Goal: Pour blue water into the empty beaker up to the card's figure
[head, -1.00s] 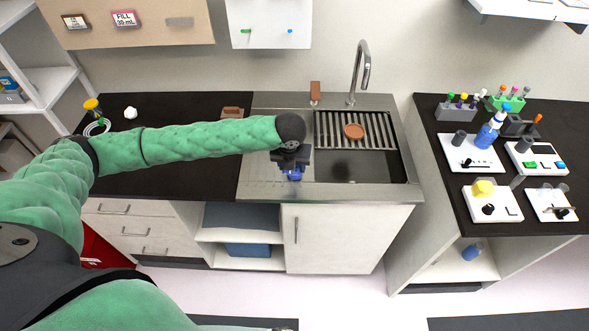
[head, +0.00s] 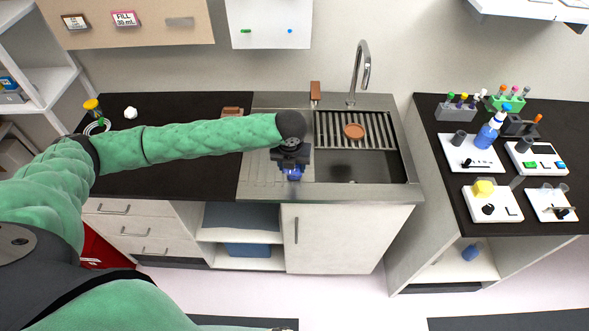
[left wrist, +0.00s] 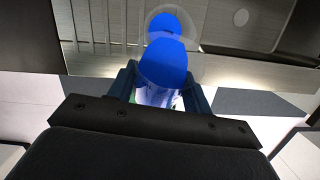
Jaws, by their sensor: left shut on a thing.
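My left gripper (head: 292,165) is over the left part of the steel sink unit, shut on a container of blue water (head: 294,176). In the left wrist view the blue water (left wrist: 163,62) shows between the fingers, above a pale, marked lower part. A second blue patch (left wrist: 165,25) inside a clear round glass outline shows just beyond it; I cannot tell whether this is a separate beaker or the same vessel. The water level against any scale is unreadable. The card (head: 125,18) on the wall board reads "FILL 30 mL".
The sink (head: 360,167) with its faucet (head: 361,70), slatted rack and a brown round piece lies right of the gripper. The dark left counter (head: 180,180) is mostly clear. The right counter holds racks, trays and a blue wash bottle (head: 490,135).

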